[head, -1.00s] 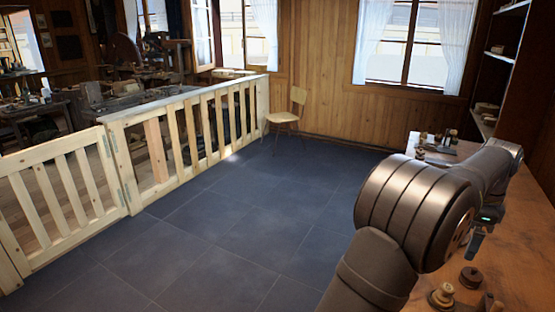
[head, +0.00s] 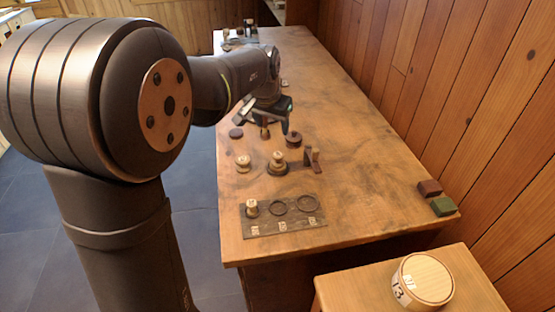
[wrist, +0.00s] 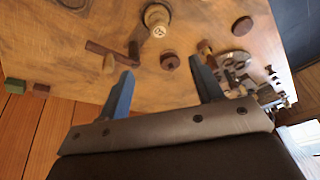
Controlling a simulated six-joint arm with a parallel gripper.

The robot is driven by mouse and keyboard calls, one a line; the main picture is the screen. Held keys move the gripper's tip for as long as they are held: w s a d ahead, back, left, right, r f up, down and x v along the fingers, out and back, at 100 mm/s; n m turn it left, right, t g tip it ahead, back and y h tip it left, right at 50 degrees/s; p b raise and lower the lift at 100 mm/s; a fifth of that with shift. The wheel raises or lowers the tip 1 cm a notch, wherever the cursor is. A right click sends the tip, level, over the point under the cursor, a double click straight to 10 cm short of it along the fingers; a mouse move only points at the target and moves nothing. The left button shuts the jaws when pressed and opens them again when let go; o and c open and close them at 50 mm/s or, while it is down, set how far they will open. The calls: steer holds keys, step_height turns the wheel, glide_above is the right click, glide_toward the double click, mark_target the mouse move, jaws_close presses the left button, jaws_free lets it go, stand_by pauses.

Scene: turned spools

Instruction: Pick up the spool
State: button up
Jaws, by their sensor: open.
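Several pale turned spools stand on the wooden table (head: 350,130); I cannot tell which one the task means. One spool (head: 243,163) stands alone, and another (head: 278,158) stands on a dark round base to its right. A third spool (head: 251,207) sits at the left end of a dark board (head: 285,231) with two empty rings. A small brownish piece (head: 265,131) stands near my gripper (head: 276,124). In the wrist view my gripper (wrist: 162,92) is open and empty, with a pale spool (wrist: 156,17) beyond its fingers.
Dark round discs (head: 236,133) (head: 293,139) lie near the gripper, and a brown bracket-like piece (head: 312,158) stands right of the spools. Red (head: 429,188) and green (head: 442,206) blocks lie by the wooden wall. A round lidded box (head: 422,279) stands on a lower surface in front.

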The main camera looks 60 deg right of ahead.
steer(key=a+n, duration=0.1)
steer(key=n, duration=0.1)
glide_above(278, 154)
steer(key=a, duration=0.3)
steer(key=shift+h, duration=0.3)
steer(key=f, duration=1)
steer(key=shift+s+d+f, duration=0.25)
steer(key=shift+s+f, duration=0.1)
steer(key=shift+f, duration=0.05)
steer(key=shift+d+x, duration=0.15)
steer(key=shift+x, duration=1.35)
steer(key=shift+d+x, duration=0.1)
steer(key=shift+x, duration=1.45)
steer(key=shift+w+r, duration=0.1)
steer(key=shift+r, duration=0.05)
steer(key=c, duration=1)
